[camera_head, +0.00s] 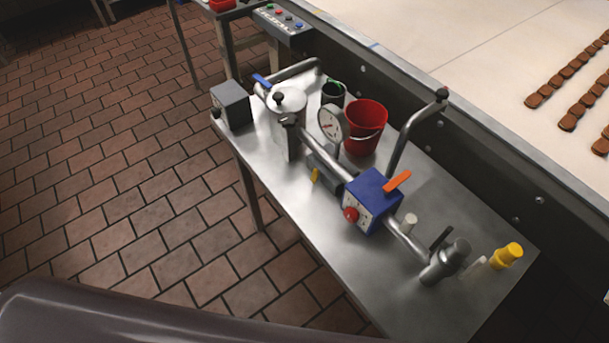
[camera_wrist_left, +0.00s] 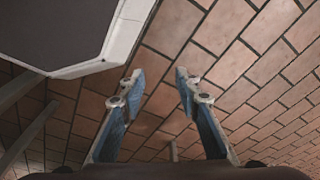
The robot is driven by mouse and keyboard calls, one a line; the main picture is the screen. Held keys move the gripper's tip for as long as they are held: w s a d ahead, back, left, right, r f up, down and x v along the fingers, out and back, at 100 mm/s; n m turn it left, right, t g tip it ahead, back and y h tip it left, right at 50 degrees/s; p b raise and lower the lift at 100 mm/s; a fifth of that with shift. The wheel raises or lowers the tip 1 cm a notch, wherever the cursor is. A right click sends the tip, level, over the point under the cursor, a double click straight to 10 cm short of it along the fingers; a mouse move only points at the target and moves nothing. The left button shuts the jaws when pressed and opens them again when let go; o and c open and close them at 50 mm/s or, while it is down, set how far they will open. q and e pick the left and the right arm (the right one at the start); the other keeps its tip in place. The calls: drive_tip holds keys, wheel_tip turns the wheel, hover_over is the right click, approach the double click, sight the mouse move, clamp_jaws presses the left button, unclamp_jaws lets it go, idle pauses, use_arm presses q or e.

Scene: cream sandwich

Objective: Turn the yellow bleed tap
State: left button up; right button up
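A small yellow tap handle (camera_head: 315,175) hangs on the near side of the steel pipework, below the round gauge (camera_head: 332,123) and left of the blue box (camera_head: 372,202). It is small in the head view, and its exact setting cannot be made out. My left gripper (camera_wrist_left: 160,88) shows only in the left wrist view, with its two blue-padded fingers apart and nothing between them. Brick floor lies behind it, and the tap is not in that view. My right gripper is in neither view.
The pipework stands on a steel table (camera_head: 430,300) with a red bucket (camera_head: 366,126), a steel canister (camera_head: 288,105), a grey box (camera_head: 232,106) and a yellow-topped item (camera_head: 508,254). A conveyor (camera_head: 440,50) runs behind. The brick floor (camera_head: 130,200) at left is clear.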

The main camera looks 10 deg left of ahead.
use_arm(q)
drive_tip(key=w+r+t+p, duration=0.1)
drive_tip(key=w+r, duration=0.4)
drive_tip(key=r, duration=0.7)
drive_tip(key=w+r+t+p, duration=0.1)
drive_tip(key=w+r, duration=0.4)
drive_tip(key=r, duration=0.6)
drive_tip(key=w+r+t, duration=0.2)
drive_tip(key=w+r, duration=0.3)
drive_tip(key=r, duration=0.7)
drive_tip(key=w+r+t, duration=0.4)
drive_tip(key=w, duration=0.5)
drive_tip(key=m+t+h, duration=0.4)
drive_tip(key=m+h, duration=0.5)
drive_tip(key=h, duration=0.3)
approach(314, 175)
drive_tip(key=shift+w+a, duration=0.3)
drive_tip(key=shift+w, duration=0.3)
drive_tip(key=shift+s+d+r+g+h+p, duration=0.15)
drive_tip(key=shift+d+g+h+p, duration=0.2)
drive_tip(key=shift+d, duration=0.25)
drive_tip(key=p+x, duration=0.1)
drive_tip(key=x, duration=0.6)
drive_tip(key=shift+a, duration=0.1)
drive_tip(key=shift+c, duration=0.5)
clamp_jaws()
